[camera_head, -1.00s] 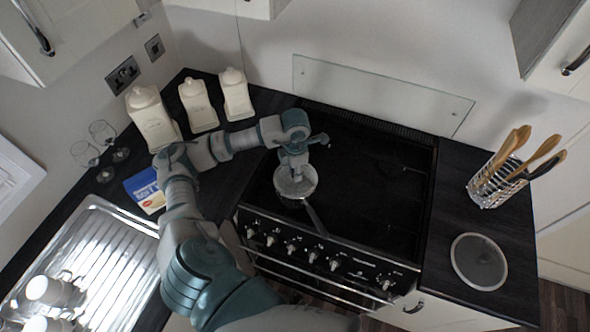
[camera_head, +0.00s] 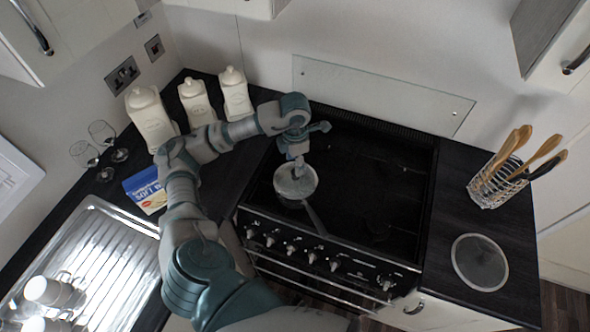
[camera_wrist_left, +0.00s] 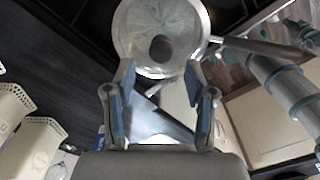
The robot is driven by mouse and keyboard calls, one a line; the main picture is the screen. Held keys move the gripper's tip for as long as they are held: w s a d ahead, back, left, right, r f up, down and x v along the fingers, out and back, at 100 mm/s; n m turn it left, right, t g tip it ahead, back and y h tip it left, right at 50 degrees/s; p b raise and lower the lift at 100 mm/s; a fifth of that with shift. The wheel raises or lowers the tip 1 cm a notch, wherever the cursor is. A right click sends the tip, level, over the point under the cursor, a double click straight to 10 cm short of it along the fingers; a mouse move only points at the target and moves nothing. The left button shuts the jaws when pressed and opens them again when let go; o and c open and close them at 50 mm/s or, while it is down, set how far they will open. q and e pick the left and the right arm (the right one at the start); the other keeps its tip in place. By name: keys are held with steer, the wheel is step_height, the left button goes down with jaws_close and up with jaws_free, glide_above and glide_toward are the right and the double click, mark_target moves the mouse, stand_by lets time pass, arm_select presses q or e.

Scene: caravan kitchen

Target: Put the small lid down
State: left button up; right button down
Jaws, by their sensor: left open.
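The small lid (camera_head: 293,186) is a round, see-through disc lying on the saucepan at the front left of the hob. In the left wrist view the lid (camera_wrist_left: 180,25) shows from above with a dark round knob (camera_wrist_left: 161,48) in its middle. The saucepan's handle (camera_head: 315,219) points toward the front of the cooker. My left gripper (camera_head: 298,167) is just above the lid. In the wrist view its two fingers (camera_wrist_left: 160,78) are apart and the knob is beyond their tips, with nothing between them. My right gripper is not in view.
A larger round lid (camera_head: 480,263) lies on the right counter beside a wire utensil holder (camera_head: 492,188). White canisters (camera_head: 152,120), glasses (camera_head: 102,132) and a blue box (camera_head: 146,190) stand on the left counter. The rest of the hob (camera_head: 375,180) is clear.

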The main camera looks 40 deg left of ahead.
arm_select(q)
step_height(320, 180, up, 7)
steer(key=shift+f, duration=0.1)
stand_by(0.7)
